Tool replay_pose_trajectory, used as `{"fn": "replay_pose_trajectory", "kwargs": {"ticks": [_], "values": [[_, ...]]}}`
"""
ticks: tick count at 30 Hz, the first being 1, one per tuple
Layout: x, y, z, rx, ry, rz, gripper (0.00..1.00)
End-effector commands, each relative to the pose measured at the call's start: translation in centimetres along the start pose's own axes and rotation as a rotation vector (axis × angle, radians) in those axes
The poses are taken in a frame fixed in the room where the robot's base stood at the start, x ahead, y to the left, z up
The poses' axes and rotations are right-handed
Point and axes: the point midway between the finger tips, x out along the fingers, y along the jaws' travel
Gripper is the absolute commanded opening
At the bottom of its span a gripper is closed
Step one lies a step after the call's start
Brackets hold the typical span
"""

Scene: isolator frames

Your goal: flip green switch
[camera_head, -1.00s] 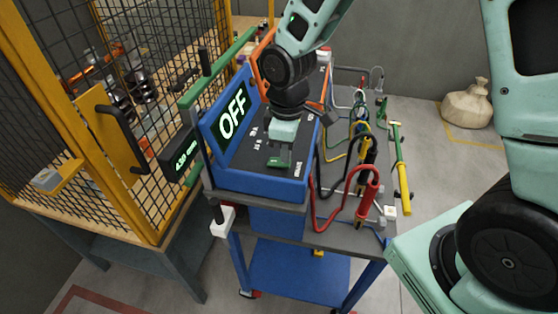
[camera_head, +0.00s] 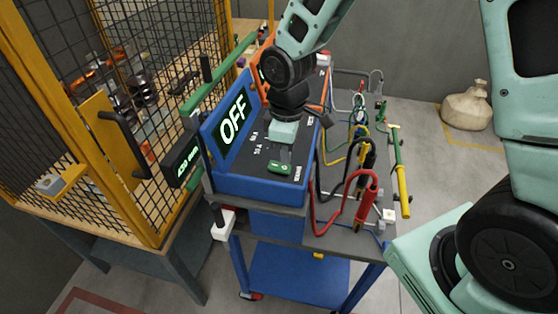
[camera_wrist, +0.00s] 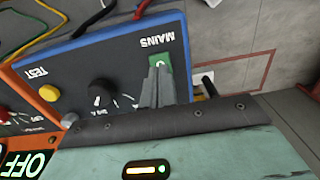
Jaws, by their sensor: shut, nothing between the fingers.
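The green switch (camera_head: 281,168) sits near the front edge of the blue box's dark top panel. In the wrist view the green switch (camera_wrist: 155,62) is beside the MAINS label, partly hidden by my fingers. My gripper (camera_head: 287,151) points down at the panel just behind the switch. In the wrist view my gripper (camera_wrist: 159,68) is shut, with its tips over or against the switch; I cannot tell whether they touch. Nothing is held. The box's display (camera_head: 234,117) reads OFF in the head view.
A black knob (camera_wrist: 101,93) and a yellow button (camera_wrist: 50,93) are on the panel. Red and black cable clamps (camera_head: 365,203) stand on the cart to the right. A mesh cage (camera_head: 110,110) with a yellow frame is at the left.

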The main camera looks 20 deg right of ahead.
Motion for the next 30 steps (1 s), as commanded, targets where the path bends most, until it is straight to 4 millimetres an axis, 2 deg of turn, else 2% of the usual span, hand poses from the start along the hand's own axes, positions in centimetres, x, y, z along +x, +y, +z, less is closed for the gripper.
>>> {"fn": "replay_pose_trajectory", "kwargs": {"ticks": [1,18,30], "values": [[-0.8,0.0,0.0,0.0,0.0,0.0,0.0],[-5.0,0.0,0.0,0.0,0.001,0.0,0.0],[-5.0,0.0,0.0,0.0,0.0,0.0,0.0]]}}
